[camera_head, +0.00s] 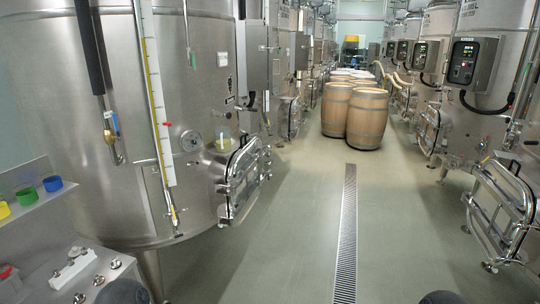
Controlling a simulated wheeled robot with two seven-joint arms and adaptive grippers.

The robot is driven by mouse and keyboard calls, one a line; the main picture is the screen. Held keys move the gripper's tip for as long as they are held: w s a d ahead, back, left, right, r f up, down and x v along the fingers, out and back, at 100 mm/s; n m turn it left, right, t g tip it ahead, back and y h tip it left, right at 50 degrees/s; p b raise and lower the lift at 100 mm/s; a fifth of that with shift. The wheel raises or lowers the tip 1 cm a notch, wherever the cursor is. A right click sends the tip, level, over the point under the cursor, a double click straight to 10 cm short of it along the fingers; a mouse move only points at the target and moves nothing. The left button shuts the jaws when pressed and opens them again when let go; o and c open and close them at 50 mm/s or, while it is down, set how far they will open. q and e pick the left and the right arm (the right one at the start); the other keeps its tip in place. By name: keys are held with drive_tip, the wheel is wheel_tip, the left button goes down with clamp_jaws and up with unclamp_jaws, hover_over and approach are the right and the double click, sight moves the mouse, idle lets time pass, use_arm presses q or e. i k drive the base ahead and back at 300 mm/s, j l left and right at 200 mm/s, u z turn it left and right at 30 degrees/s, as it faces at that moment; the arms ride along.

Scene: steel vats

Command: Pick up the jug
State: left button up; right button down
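I cannot make out a jug for certain. A small pale, yellowish, see-through thing (223,144) shows at the front of the large left vat, just above its hatch; it is too small to tell what it is. Neither of my grippers is in view. Only dark rounded parts, which look like my arms, show at the bottom edge.
A large steel vat (110,130) with a hatch (243,178) stands at left. A shelf at far left bears a blue cup (53,184) and a green cup (27,196). Wooden barrels (367,118) stand down the aisle. The floor around the drain grate (347,235) is clear.

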sight(222, 134)
drive_tip(key=i, duration=2)
